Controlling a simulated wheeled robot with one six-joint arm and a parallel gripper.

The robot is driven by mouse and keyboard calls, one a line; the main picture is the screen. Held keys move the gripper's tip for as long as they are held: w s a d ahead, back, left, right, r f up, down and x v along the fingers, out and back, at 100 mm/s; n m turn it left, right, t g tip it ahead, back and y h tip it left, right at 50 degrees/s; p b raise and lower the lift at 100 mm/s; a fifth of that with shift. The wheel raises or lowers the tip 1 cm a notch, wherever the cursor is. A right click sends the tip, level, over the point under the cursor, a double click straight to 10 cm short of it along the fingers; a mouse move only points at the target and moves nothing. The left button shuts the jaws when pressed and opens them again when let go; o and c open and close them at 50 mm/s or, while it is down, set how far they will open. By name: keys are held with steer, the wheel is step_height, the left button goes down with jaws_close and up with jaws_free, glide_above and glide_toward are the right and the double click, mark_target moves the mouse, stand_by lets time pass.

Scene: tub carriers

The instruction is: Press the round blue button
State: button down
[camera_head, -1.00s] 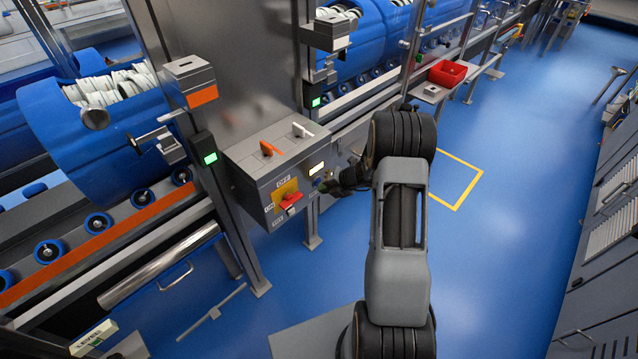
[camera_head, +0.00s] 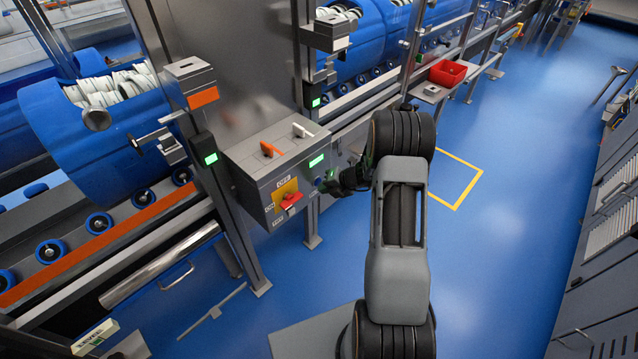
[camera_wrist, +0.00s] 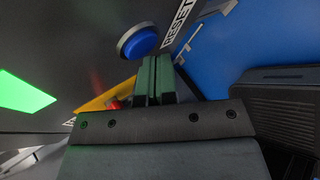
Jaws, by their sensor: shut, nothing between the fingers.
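The control box (camera_head: 252,172) carries a lit green indicator (camera_head: 316,160), a red switch (camera_head: 291,201) on a yellow plate, and orange (camera_head: 269,149) and white (camera_head: 301,130) levers on top. A metal post stands close by. Blue floor (camera_head: 500,230) is clear at right.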

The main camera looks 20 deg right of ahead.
steer(key=shift+s+d, duration=0.1)
steer(key=shift+s, duration=0.15)
steer(key=shift+s+d+p, duration=0.2)
steer(key=shift+s+d, duration=0.2)
steer(key=shift+s, duration=0.5)
steer(key=shift+s+d+p, duration=0.25)
steer(key=shift+s+d, duration=0.2)
steer(key=shift+s, duration=0.45)
steer(key=shift+s+d+p, duration=0.2)
steer(key=shift+s+d, duration=0.2)
steer(key=shift+s, duration=0.5)
steer(key=s+a+r+n+g+h+p, duration=0.1)
steer(key=s+a+r+n+g, duration=0.3)
steer(key=n, duration=0.9)
steer(key=s+a+r+n+g, duration=0.2)
steer(key=s+r+n, duration=0.2)
steer(key=s+n, duration=0.55)
steer(key=s+a+r+n+t+h+p, duration=0.1)
steer(key=s+a+r+n+h, duration=0.1)
steer(key=r+n, duration=0.7)
steer(key=s+a+r+n+t+h+p, duration=0.1)
steer(key=s+a+r+n+t+h, duration=0.1)
steer(key=r+n, duration=0.8)
steer(key=shift+s+a+h, duration=0.75)
steer(key=shift+h, duration=0.35)
steer(key=shift+n, duration=0.25)
